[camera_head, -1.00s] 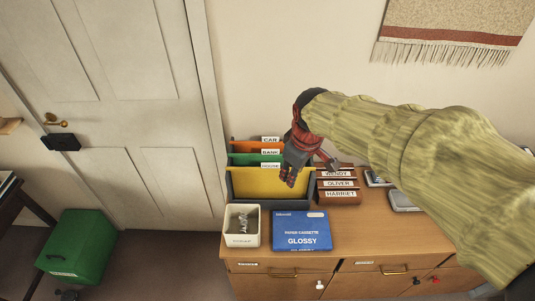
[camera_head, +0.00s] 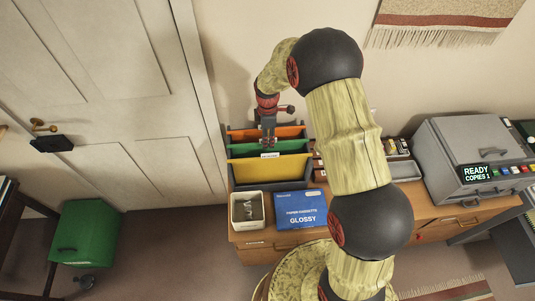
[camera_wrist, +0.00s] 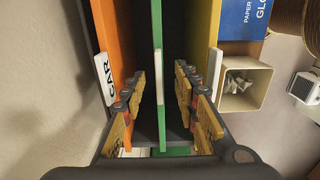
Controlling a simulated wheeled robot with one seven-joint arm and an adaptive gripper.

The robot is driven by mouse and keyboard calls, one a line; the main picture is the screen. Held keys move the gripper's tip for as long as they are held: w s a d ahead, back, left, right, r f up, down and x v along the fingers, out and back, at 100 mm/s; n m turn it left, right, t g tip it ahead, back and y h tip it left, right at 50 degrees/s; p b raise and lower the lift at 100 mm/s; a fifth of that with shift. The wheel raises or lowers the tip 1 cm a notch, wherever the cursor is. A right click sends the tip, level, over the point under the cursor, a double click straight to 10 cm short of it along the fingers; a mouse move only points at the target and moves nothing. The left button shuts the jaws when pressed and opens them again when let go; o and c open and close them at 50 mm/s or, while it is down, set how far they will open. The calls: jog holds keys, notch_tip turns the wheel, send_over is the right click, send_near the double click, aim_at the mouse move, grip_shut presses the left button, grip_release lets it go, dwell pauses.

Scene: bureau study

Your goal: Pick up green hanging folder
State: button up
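The green hanging folder (camera_head: 293,147) stands upright in a dark grey file box (camera_head: 300,173), between an orange folder (camera_head: 240,134) in back and a yellow folder (camera_head: 246,172) in front. My gripper (camera_head: 268,141) points down at the green folder's top, near its middle. In the wrist view, my gripper (camera_wrist: 159,90) is open. One finger is on each side of the green folder (camera_wrist: 158,60), with gaps visible. The orange folder (camera_wrist: 113,35) with its CAR label is left of the fingers, the yellow folder (camera_wrist: 208,30) right. The green folder's lower part is hidden.
A cream pot (camera_head: 247,211) and blue GLOSSY paper box (camera_head: 300,210) stand in front of the file box. A grey copier (camera_head: 470,150) is at the right. The wall is close behind the box. A green bin (camera_head: 85,232) stands on the floor.

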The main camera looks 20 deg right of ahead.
notch_tip(320, 180, down, 6)
jog(key=shift+w+d+r, duration=0.1)
jog(key=shift+d, duration=0.05)
jog(key=shift+c, duration=1.2)
grip_shut()
